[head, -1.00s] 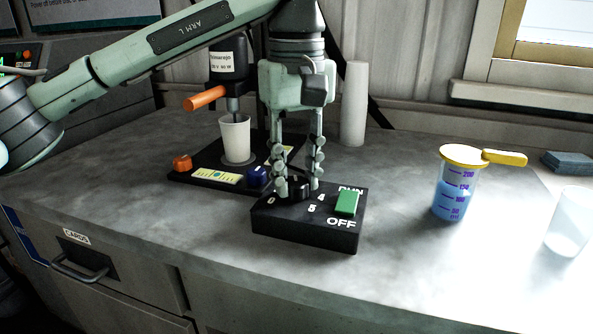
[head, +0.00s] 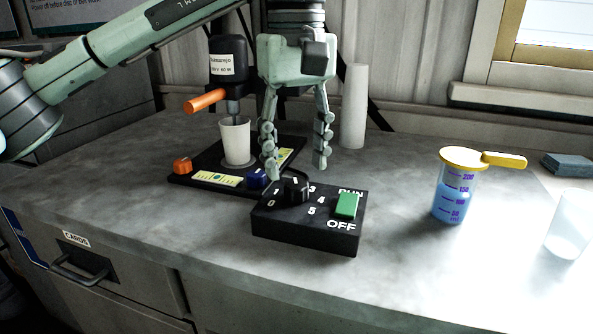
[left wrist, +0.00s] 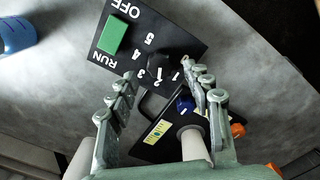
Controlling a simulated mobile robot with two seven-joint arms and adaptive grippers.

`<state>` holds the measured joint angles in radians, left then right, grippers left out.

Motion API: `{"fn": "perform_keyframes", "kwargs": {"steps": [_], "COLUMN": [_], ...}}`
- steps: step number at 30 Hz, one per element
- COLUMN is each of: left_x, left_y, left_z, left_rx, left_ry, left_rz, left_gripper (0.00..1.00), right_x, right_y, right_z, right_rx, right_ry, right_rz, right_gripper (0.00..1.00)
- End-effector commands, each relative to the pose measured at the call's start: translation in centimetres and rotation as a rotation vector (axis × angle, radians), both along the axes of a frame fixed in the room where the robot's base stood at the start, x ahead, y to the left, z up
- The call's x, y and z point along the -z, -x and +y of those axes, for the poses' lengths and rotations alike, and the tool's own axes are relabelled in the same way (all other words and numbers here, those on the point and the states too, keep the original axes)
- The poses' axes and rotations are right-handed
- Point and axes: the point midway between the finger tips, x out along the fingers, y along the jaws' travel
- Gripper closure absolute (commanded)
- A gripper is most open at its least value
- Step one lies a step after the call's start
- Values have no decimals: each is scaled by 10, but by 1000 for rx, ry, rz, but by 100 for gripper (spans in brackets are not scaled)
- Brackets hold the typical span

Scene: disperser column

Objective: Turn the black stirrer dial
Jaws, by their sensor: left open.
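The black stirrer dial (head: 297,191) sits on top of the black control box (head: 305,236), among printed numbers 0 to 5. In the left wrist view the dial (left wrist: 158,66) shows between the fingertips. My right gripper is in neither view.
Behind the box stands the stirrer with an orange handle (head: 205,100), a white cup (head: 236,140) and a base with orange and blue knobs. A blue-filled beaker (head: 451,190) stands right, with clear counter between.

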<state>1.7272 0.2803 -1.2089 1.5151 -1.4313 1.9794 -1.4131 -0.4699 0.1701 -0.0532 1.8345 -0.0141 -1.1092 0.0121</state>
Motion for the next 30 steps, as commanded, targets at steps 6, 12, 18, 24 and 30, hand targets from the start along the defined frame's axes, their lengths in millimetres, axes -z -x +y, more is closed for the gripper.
{"fn": "perform_keyframes", "kwargs": {"steps": [6,12,18,24,30], "left_x": [-50,-79,-88,-88,-88], "left_y": [0,0,0,0,0], "left_z": [0,0,0,0,0], "left_rx": [-2,-1,1,1,1], "left_ry": [0,0,1,1,0], "left_rz": [-5,-3,0,0,0], "left_gripper": [50,50,50,50,50], "right_x": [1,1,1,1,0], "right_y": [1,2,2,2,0], "right_z": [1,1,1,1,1], "right_rx": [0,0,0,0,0], "right_ry": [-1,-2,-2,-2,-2], "right_rz": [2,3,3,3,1], "right_gripper": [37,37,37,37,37]}}
